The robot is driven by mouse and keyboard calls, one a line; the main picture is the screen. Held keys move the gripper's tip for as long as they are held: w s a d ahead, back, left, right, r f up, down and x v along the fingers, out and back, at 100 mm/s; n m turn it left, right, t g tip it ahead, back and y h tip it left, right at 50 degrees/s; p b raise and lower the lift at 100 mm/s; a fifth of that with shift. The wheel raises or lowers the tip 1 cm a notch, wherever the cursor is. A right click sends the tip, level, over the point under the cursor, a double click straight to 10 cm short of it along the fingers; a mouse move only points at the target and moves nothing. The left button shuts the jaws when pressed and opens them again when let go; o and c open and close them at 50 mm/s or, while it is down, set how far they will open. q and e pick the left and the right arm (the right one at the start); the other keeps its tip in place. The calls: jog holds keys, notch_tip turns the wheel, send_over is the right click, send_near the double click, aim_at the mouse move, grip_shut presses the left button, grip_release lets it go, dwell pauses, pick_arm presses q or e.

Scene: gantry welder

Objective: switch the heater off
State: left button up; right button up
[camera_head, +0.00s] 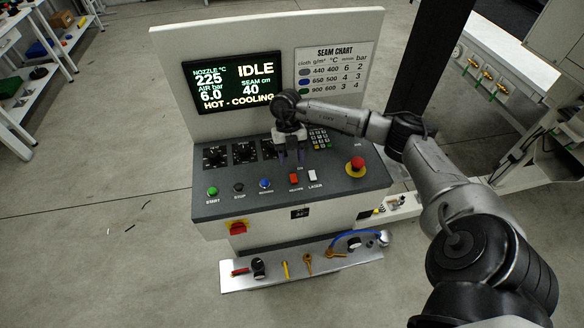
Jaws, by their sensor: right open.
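The red heater switch (294,178) sits on the sloped dark panel (225,190) of the white console, with small lettering above and below it. I cannot tell for sure which way its rocker is tipped. My right gripper (291,157) points down over the panel, just behind the heater switch in the picture. Its two fingers are apart with nothing between them, and they partly hide the dials there. The screen (233,83) reads IDLE, nozzle 225, air 6.0, seam 40 and HOT - COOLING. My left gripper is not in view.
A white laser switch (312,176) sits close right of the heater switch. A blue button (265,184), black stop button (239,187) and green start button (212,191) are to the left. A red emergency knob (357,165) stands at the right. A keypad (320,139) is behind. Tools lie on a shelf (300,278) below.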

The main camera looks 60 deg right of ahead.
aim_at(293, 174)
jog(key=shift+x, duration=1.95)
jog(key=shift+c, duration=0.2)
